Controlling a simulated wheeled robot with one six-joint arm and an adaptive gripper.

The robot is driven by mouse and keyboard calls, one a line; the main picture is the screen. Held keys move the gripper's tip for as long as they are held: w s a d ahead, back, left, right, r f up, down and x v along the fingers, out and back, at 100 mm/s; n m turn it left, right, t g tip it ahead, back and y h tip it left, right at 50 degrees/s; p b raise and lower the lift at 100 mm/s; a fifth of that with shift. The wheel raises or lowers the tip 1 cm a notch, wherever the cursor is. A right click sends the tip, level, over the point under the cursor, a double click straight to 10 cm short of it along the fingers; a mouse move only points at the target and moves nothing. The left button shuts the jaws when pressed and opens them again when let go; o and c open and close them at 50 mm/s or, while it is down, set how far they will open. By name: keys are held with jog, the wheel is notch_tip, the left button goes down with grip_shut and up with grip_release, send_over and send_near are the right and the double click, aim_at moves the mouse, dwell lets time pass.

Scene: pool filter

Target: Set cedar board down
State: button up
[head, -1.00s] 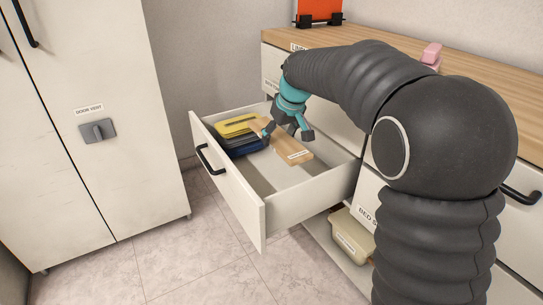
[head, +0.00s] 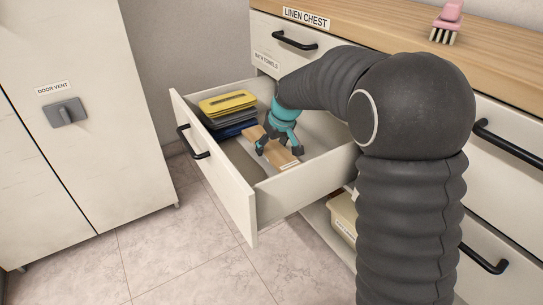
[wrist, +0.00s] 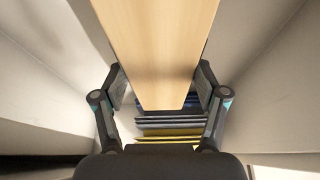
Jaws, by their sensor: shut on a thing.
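The cedar board (head: 280,155) is a light wooden plank with a white label at its near end. It is inside the open drawer (head: 262,205), beside a stack of folded cloths (head: 229,110) in yellow, grey and blue. My gripper (head: 275,147) is shut on the board from above. In the wrist view the board (wrist: 155,50) runs between the two fingers of my gripper (wrist: 160,88), and the cloth stack (wrist: 168,130) shows beyond its end. I cannot tell whether the board touches the drawer floor.
The drawer belongs to the linen chest (head: 305,17), whose wooden top carries a pink brush (head: 447,20). A beige container (head: 343,215) sits in a lower compartment. A white cabinet with a grey door vent (head: 65,112) stands at the left. The drawer floor right of the board is bare.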

aim_at(274, 150)
jog(key=shift+f, duration=1.85)
jog(key=shift+f+b, duration=0.1)
jog(key=shift+b, duration=0.25)
jog(key=o, duration=1.3)
jog(key=shift+o, duration=0.2)
jog(key=shift+s+d+r, duration=0.1)
jog(key=shift+r, duration=0.4)
jog(key=p+v, duration=0.2)
jog(key=v, duration=0.9)
jog(key=shift+s+r, duration=0.1)
jog(key=shift+r, duration=0.05)
